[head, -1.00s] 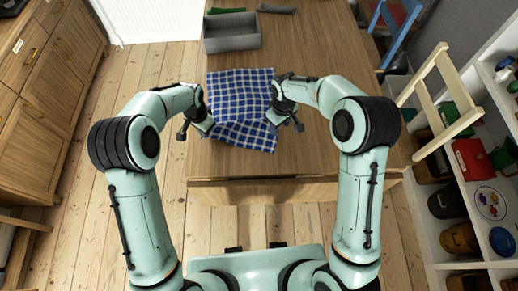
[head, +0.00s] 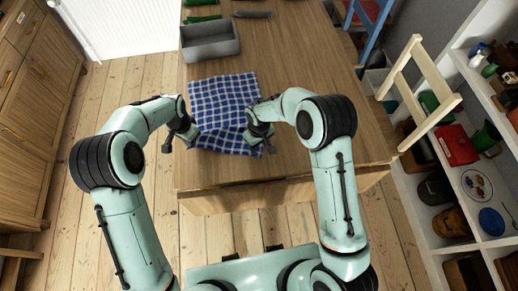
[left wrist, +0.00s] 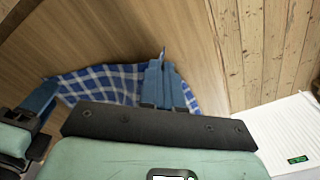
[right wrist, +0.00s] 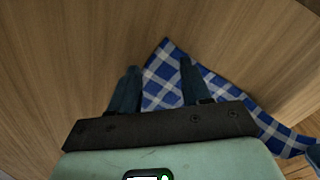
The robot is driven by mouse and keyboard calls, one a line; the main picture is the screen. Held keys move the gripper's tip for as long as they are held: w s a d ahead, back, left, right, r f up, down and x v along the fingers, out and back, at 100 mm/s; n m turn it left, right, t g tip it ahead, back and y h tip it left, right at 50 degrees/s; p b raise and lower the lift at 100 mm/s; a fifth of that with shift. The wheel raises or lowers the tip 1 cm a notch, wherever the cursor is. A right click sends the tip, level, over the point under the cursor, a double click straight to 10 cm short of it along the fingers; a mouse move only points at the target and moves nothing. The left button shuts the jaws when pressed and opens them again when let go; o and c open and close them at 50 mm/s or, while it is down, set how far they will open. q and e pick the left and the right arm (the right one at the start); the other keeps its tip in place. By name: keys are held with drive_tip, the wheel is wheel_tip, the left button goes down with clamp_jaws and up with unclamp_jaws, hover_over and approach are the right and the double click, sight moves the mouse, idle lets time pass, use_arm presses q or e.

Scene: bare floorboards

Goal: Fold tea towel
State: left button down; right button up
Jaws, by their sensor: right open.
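The blue-and-white checked tea towel (head: 222,95) lies on the wooden table, with uneven folds near its front part. It also shows in the left wrist view (left wrist: 105,82) and the right wrist view (right wrist: 168,75). My left gripper (head: 186,138) is at the towel's left front side; in the left wrist view its fingers (left wrist: 164,72) are close together on the cloth. My right gripper (head: 261,148) is at the right front edge. In the right wrist view its fingers (right wrist: 157,75) are apart, with a towel corner between or beneath them; contact is unclear.
A grey tray (head: 210,42) stands at the table's (head: 300,90) far end, with green and grey items behind it. A cream wooden chair (head: 420,95) and filled shelves (head: 480,240) are at the right. The table right of the towel is clear.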

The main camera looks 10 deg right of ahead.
drive_tip(key=shift+f, duration=0.5)
drive_tip(key=shift+c, duration=0.2)
clamp_jaws()
drive_tip(key=shift+r, duration=2.5)
